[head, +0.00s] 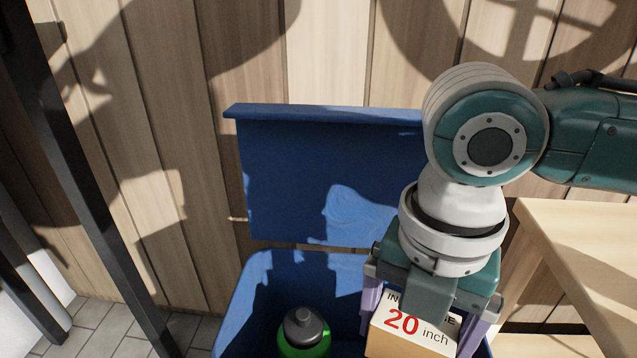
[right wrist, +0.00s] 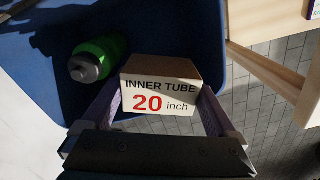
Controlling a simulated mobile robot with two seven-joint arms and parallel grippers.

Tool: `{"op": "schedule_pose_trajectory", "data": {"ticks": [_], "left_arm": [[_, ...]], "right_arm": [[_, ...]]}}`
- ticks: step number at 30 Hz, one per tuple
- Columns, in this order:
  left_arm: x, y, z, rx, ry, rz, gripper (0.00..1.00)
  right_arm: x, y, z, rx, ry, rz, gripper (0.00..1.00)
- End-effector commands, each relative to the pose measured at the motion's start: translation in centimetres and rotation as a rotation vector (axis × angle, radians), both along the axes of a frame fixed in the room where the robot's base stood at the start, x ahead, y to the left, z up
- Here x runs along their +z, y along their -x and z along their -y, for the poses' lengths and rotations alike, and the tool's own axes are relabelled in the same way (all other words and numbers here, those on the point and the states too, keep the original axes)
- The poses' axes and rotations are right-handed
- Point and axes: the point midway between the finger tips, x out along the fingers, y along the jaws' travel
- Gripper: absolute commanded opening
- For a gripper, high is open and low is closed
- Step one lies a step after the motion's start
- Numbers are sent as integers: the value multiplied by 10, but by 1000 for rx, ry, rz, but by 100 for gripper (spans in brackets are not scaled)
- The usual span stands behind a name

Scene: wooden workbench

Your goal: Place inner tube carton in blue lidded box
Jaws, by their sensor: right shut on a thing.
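The inner tube carton (head: 412,334) is a small box with a white "INNER TUBE 20 inch" face and brown sides. My right gripper (head: 425,322) is shut on it, with a purple finger on each side; the carton also shows between the fingers in the right wrist view (right wrist: 160,97). The blue lidded box (head: 240,310) stands with its lid (head: 290,180) raised upright against the wall. The carton is over the right part of the box opening; its exact height above the floor of the box is unclear. My left gripper is in neither view.
A green bottle (head: 304,335) with a dark cap is inside the blue box, left of the carton. A wooden workbench (head: 580,240) is close on the right. A dark metal post (head: 85,180) stands at the left, and a plank wall is behind.

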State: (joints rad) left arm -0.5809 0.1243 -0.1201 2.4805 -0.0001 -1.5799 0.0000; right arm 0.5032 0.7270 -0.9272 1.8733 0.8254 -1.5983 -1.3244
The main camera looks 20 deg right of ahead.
Motion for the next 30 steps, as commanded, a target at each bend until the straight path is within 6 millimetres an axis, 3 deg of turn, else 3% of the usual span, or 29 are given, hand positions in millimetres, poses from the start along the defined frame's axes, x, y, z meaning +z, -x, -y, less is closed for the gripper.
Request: {"op": "schedule_pose_trajectory", "data": {"ticks": [1, 3, 12, 20, 27, 30], "left_arm": [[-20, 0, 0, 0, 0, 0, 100], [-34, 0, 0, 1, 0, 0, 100], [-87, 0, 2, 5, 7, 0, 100], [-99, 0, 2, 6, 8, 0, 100], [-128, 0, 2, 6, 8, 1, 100], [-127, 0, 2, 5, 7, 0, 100]], "right_arm": [[-26, 1, 0, -1, 0, -2, 29], [-47, 1, 0, -1, 0, -3, 29], [-126, 0, 0, -1, -1, 1, 29], [-145, 0, 0, -1, 0, 1, 29], [-182, 0, 0, -1, 0, 0, 29], [-182, 0, 0, -1, 0, 2, 29]]}}
